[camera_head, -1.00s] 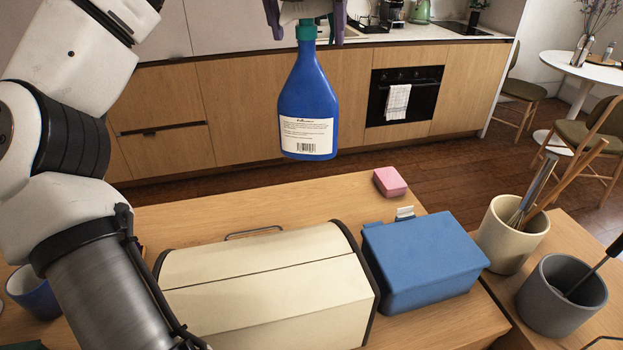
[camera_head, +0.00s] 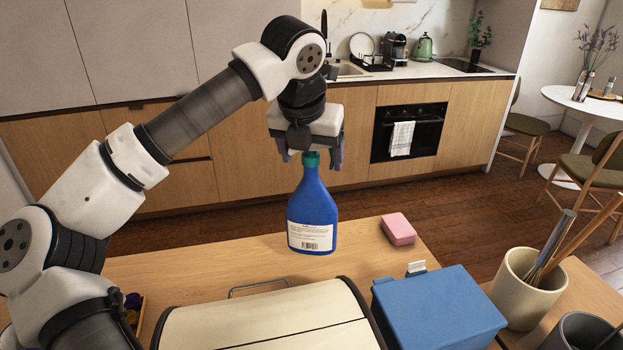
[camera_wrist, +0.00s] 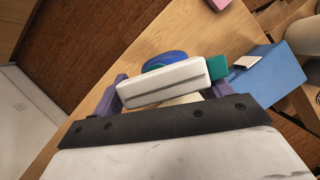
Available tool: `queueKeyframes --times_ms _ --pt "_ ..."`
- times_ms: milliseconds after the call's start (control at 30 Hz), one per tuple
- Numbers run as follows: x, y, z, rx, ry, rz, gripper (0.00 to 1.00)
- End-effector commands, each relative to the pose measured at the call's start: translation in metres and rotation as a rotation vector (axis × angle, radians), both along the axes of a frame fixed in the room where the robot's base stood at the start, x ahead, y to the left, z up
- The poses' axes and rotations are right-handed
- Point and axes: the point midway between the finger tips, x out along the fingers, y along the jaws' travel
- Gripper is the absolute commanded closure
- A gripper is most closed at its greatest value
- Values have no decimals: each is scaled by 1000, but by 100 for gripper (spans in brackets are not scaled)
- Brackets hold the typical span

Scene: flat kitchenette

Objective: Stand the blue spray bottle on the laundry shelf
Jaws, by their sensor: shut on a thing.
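The blue spray bottle (camera_head: 311,210) is upright below my gripper (camera_head: 310,158), with a white label facing the head camera and a teal collar at its neck. My gripper is shut on the bottle's head, mostly hidden between the purple fingers in the head view. In the wrist view, the bottle's white spray head (camera_wrist: 165,82) lies between the fingers, with its teal nozzle (camera_wrist: 216,68) to the right and blue body (camera_wrist: 166,60) behind. The bottle's base is by the far part of the wooden table (camera_head: 245,257); I cannot tell whether it touches. I cannot identify a laundry shelf.
A pink block (camera_head: 398,229) sits right of the bottle. A cream bread box (camera_head: 265,325), a blue box (camera_head: 438,308) and a cream utensil pot (camera_head: 527,290) stand nearer. The kitchen counter (camera_head: 425,73) is beyond a stretch of wooden floor.

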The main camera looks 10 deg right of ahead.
Motion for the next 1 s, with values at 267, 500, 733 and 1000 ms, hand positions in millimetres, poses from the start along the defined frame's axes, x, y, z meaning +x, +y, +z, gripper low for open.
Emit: queueKeyframes --times_ms 267,500,733,1000 --pt "0 0 -23 -3 -3 0 94" --pt "0 0 -48 -4 -1 -1 94" --pt "0 0 -61 -3 -4 0 94" --pt "0 0 -64 -1 -1 0 18"
